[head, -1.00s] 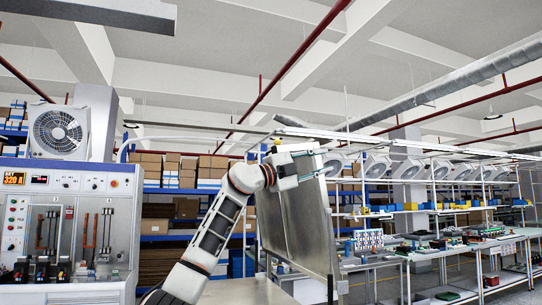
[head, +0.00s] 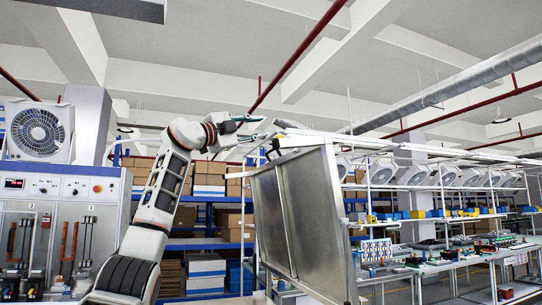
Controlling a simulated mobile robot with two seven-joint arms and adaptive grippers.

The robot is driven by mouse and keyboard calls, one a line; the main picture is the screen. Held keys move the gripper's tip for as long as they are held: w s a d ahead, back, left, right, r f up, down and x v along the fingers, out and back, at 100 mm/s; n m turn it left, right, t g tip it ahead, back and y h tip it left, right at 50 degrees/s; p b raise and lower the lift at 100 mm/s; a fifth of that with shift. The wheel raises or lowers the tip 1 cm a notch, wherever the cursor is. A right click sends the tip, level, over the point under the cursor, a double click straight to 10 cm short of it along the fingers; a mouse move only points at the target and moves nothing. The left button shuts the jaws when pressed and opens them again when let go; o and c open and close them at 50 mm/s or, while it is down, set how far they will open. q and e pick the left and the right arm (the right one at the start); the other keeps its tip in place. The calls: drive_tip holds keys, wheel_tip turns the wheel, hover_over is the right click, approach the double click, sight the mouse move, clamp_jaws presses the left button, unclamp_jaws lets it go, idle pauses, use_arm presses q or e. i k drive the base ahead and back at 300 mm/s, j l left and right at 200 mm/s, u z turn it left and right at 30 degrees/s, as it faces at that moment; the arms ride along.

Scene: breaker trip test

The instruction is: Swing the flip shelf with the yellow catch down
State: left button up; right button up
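The flip shelf (head: 300,220) is a grey metal panel with a raised rim, in the middle of the head view. It stands steeply up, leaning a little. A small dark and yellow piece, perhaps the yellow catch (head: 275,147), shows at its upper left edge; it is too small to be sure. My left gripper (head: 254,128) is at the upper left of the shelf, its fingers spread and pointing right. Nothing shows between them. The fingertips appear close to the shelf's top edge; I cannot tell whether they touch. My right gripper is not in view.
A test bench (head: 60,188) with a fan (head: 39,131) stands at the left. Racks with cardboard boxes (head: 210,172) are behind my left arm. Workbenches (head: 440,262) with small parts run along the right. The space above the shelf is open.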

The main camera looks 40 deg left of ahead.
sight(299, 208)
drive_tip(key=i+j, duration=0.3)
drive_tip(key=j, duration=0.15)
drive_tip(key=i+j, duration=0.65)
drive_tip(key=j, duration=0.25)
